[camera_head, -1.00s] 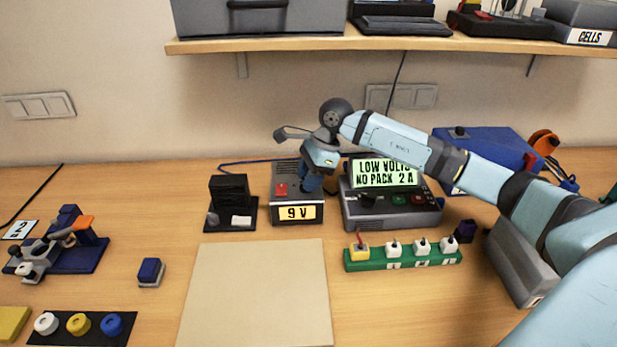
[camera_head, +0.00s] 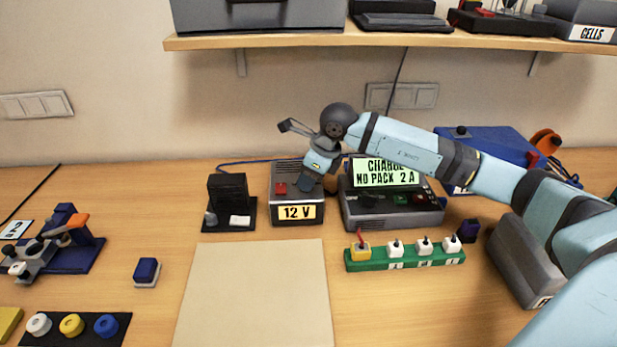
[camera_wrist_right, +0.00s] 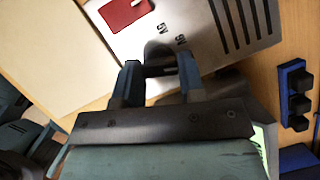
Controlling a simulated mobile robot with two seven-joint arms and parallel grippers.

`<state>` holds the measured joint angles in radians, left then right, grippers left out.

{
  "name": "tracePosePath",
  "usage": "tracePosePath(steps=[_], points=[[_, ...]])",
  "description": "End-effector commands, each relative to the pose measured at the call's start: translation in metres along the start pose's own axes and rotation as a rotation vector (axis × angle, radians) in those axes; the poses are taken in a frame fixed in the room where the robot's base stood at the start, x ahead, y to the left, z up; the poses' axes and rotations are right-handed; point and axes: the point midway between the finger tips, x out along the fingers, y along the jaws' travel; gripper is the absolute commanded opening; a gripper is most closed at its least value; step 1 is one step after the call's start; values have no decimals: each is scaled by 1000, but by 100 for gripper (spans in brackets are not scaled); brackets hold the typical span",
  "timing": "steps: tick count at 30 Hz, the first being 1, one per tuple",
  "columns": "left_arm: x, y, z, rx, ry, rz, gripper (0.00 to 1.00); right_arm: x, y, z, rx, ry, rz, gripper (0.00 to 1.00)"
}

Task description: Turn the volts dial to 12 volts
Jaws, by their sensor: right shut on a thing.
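The power supply (camera_head: 284,208) is a grey box on the bench with a red switch (camera_head: 280,188) on top. Its front display (camera_head: 297,212) reads 12 V. My right gripper (camera_head: 313,184) points down over the box's right side. In the right wrist view my right gripper (camera_wrist_right: 160,72) is shut on the dark volts dial (camera_wrist_right: 158,52), whose far edge shows between the fingers. Scale marks are printed on the metal top beside it. The dial is hidden behind the gripper in the head view. My left gripper is not in view.
A charger (camera_head: 395,209) stands just right of the supply, its screen (camera_head: 385,173) reading "CHARGE NO PACK 2 A". A black stand (camera_head: 228,200) is on the left. A pale mat (camera_head: 254,295) lies clear in front, beside a green strip (camera_head: 405,258) with white blocks.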

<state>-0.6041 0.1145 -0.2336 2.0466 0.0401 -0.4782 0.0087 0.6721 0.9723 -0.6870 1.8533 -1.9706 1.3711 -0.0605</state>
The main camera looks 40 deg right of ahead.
Motion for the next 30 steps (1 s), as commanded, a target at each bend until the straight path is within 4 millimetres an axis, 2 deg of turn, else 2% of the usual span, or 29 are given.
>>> tracePosePath(steps=[14, 15, 17, 18, 26, 30], points=[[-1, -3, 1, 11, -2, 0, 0, -1, -1, 0, 12, 0, -7, 13], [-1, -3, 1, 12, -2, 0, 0, -1, -1, 0, 12, 0, -7, 46], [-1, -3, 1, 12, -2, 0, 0, -1, 0, 0, 12, 0, -7, 60], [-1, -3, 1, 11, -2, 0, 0, -1, 0, 0, 12, 0, -7, 62], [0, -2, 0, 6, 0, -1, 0, -1, 0, 0, 12, 0, -6, 62], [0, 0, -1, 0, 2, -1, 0, -13, 0, 0, 11, -1, -6, 62]])
